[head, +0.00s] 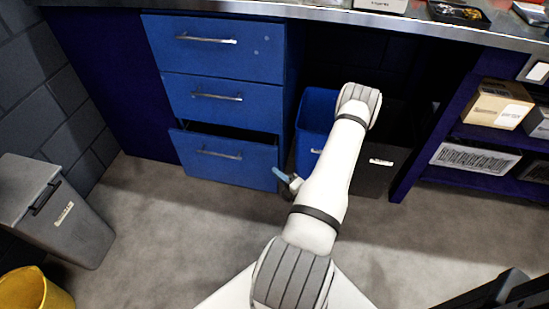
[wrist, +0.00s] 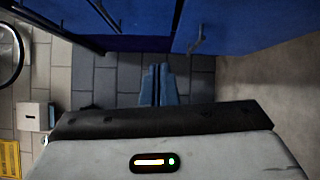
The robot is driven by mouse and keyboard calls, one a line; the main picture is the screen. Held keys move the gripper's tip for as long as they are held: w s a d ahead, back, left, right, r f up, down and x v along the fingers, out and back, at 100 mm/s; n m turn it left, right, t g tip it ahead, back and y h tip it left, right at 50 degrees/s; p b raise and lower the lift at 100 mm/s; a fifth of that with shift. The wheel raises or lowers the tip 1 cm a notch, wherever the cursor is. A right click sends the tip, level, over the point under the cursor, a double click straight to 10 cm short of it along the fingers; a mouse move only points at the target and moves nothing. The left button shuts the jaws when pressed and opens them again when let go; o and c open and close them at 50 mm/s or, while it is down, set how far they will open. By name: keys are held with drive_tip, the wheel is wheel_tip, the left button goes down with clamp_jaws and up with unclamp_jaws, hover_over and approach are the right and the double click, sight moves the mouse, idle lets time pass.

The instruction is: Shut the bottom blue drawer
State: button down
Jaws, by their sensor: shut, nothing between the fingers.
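The bottom blue drawer (head: 243,171) stands partly open in the head view. Its front juts out from the cabinet and a dark gap shows above it. It has a silver bar handle (head: 219,155). My gripper (head: 277,172) is by the right end of that drawer front, low down; I cannot tell whether it touches. In the wrist view the two blue fingers of my gripper (wrist: 158,67) are together, with nothing between them. A blue surface with a handle (wrist: 197,38) fills the upper right there; which drawer it is I cannot tell.
The middle drawer (head: 190,97) and top drawer (head: 193,57) above are closed. A blue bin (head: 312,130) and a dark box (head: 376,170) stand right of the cabinet, under the bench. A grey bin (head: 68,225) and yellow bucket (head: 30,290) are at left. The floor before the drawers is clear.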

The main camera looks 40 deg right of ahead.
wheel_tip(320, 180, down, 4)
drive_tip(key=s+d+m+h, duration=0.2)
drive_tip(key=s+m+h, duration=0.1)
drive_tip(key=m, duration=0.1)
drive_tip(key=b, duration=0.3)
approach(271, 149)
drive_tip(key=w+a, duration=0.3)
drive_tip(key=w, duration=0.1)
drive_tip(key=shift+w+d+r+g+b, duration=0.15)
drive_tip(key=shift+w+d, duration=0.35)
drive_tip(key=shift+d, duration=0.3)
drive_tip(key=shift+w+d+r+g+b, duration=0.15)
drive_tip(key=shift+w+d, duration=0.35)
drive_tip(key=shift+d, duration=0.3)
drive_tip(key=shift+d, duration=0.1)
